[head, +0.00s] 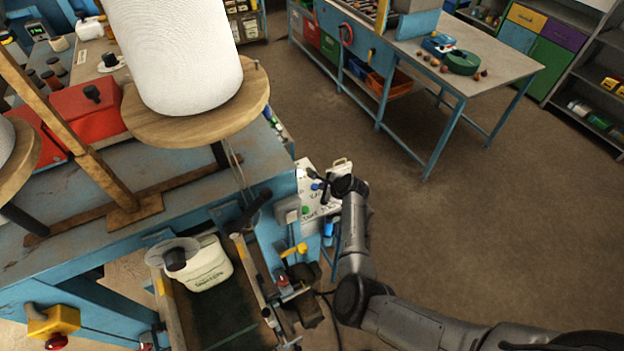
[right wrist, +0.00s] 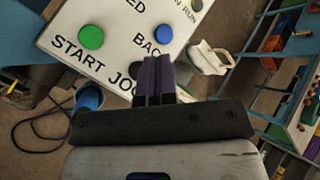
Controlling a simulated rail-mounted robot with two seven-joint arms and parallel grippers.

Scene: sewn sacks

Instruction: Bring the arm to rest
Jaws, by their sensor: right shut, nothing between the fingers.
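My right arm comes in from the right in the head view. My right gripper (head: 319,186) is at the white control panel (head: 326,206) on the side of the blue machine. In the right wrist view the gripper (right wrist: 157,82) is shut and empty, its dark fingers together in front of the panel (right wrist: 110,30). The fingers partly cover the lettering after START. A green button (right wrist: 91,37) and a blue button (right wrist: 164,33) show on either side. I cannot tell whether the fingertips touch the panel. My left gripper is not in view.
The blue machine bench (head: 130,240) carries a large white thread cone (head: 180,55) on a wooden disc. A sewn sack (head: 205,265) sits in the channel below. A blue-legged table (head: 500,55) stands at the back. Open floor (head: 480,220) lies to the right.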

